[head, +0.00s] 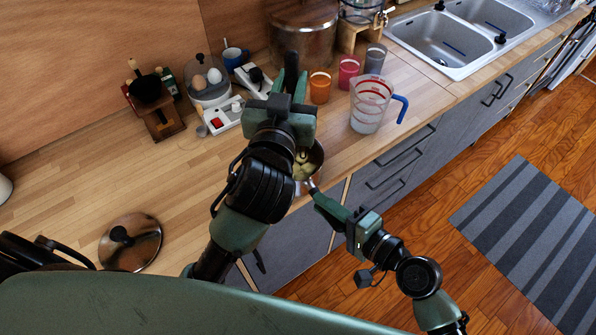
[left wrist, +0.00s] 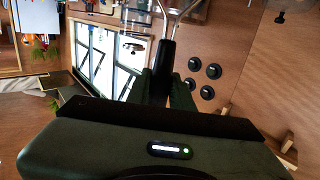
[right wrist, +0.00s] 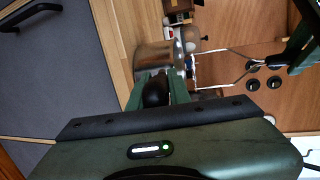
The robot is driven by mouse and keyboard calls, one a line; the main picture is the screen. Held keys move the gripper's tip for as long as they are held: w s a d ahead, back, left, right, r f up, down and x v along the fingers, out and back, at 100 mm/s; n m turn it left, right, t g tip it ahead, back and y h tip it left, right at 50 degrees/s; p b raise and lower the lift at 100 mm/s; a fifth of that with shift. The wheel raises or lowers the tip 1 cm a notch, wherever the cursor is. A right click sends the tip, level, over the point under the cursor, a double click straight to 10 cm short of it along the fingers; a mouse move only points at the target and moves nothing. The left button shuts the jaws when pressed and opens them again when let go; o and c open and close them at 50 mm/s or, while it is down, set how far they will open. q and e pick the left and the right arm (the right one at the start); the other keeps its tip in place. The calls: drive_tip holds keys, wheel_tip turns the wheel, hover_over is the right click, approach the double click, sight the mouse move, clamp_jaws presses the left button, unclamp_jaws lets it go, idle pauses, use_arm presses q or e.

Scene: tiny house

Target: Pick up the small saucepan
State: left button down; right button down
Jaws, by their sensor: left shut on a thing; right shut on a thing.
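The small saucepan (head: 318,157) is at the counter's front edge in the head view, with pale yellow-green pieces inside. My left arm covers part of it. My right gripper (head: 326,205) is shut on its handle. The right wrist view shows the metal pan (right wrist: 150,57) and its black handle (right wrist: 155,91) between the fingers. I cannot tell whether the pan touches the counter. My left gripper (head: 290,98) is above, shut on the black handle (left wrist: 165,55) of a utensil with two metal wires. In the right wrist view, its wires (right wrist: 225,50) reach towards the pan.
A lid (head: 145,236) lies on the counter at left. An egg cooker (head: 211,88), a large pot (head: 302,38), coloured cups (head: 348,70) and a measuring jug (head: 368,108) stand behind and right. The sink (head: 450,40) is far right. Drawers line the counter front.

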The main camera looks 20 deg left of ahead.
idle(0.7)
drive_tip(key=shift+r, duration=0.2)
use_arm(q)
drive_tip(key=shift+r, duration=0.2)
use_arm(e)
drive_tip(key=shift+a+r, duration=0.1)
